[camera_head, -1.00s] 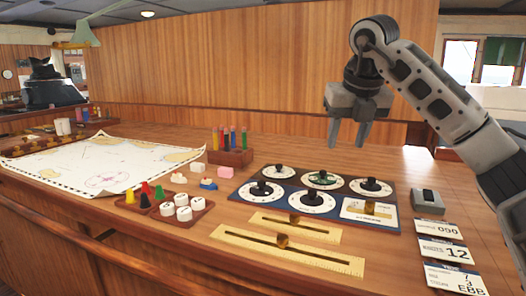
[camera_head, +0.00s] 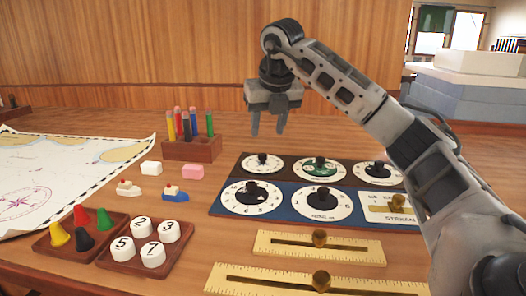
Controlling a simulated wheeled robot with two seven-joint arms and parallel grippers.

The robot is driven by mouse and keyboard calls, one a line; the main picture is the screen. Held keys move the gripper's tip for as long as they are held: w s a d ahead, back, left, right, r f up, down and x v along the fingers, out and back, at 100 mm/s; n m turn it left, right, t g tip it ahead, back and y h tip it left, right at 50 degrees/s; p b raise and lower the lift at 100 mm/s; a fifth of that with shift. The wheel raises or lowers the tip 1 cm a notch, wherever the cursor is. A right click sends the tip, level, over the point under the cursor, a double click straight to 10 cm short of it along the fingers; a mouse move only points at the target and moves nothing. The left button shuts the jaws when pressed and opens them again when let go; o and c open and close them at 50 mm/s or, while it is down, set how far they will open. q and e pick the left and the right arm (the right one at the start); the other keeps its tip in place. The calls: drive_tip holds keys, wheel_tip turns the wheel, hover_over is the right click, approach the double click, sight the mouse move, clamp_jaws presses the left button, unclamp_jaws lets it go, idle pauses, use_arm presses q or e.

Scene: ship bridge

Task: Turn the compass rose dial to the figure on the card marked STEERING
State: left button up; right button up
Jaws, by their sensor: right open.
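The dial panel (camera_head: 285,212) lies on the wooden counter, with dials in two rows. The dial with the green centre, which looks like the compass rose (camera_head: 310,173), is in the middle of the back row; its black knob (camera_head: 320,162) stands upright. Its figures are too small to read. My right gripper (camera_head: 268,130) is open and empty, fingers pointing down, in the air above and behind the panel, left of the green dial, touching nothing. The card marked STEERING is not visible in this view. My left gripper is not in view.
Two brass-knobbed sliders (camera_head: 280,245) lie in front of the panel. A pencil block (camera_head: 190,149), small ship models (camera_head: 176,194), trays of pegs and numbered pieces (camera_head: 123,262) and a chart (camera_head: 60,170) are to the left. My right arm covers the panel's right side.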

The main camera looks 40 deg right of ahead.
sight(263, 154)
drive_tip(key=x, duration=0.7)
drive_tip(key=shift+w+f, duration=0.15)
drive_tip(key=shift+f, duration=0.15)
clamp_jaws()
